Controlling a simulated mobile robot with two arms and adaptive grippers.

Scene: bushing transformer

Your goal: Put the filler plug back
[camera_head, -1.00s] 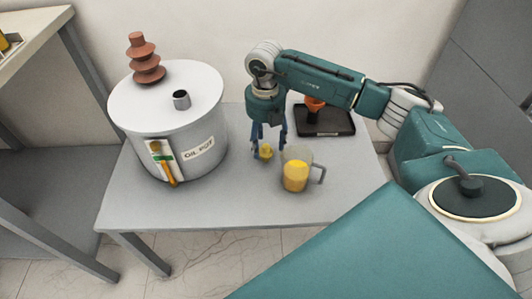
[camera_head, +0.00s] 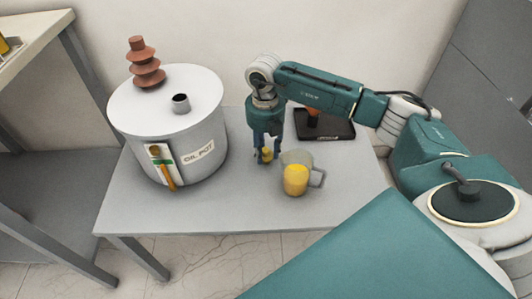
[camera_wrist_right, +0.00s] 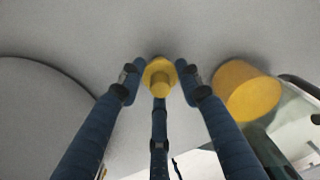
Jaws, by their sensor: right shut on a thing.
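The yellow filler plug (camera_head: 266,154) stands at the table top between the oil pot and the jug. My right gripper (camera_head: 267,160) points down with its fingers shut on the plug. In the right wrist view the plug (camera_wrist_right: 160,76) sits between the fingertips (camera_wrist_right: 160,84). The white oil pot (camera_head: 200,128) stands on the left of the table. A short open filler neck (camera_head: 180,103) rises from its lid, left of my right gripper. My left gripper is not in view.
A clear jug with yellow liquid (camera_head: 296,180) stands close to the right of the gripper. A black tray (camera_head: 340,124) with an orange funnel lies behind. A brown ribbed bushing (camera_head: 146,66) rises from the pot lid. The front of the table (camera_head: 220,205) is clear.

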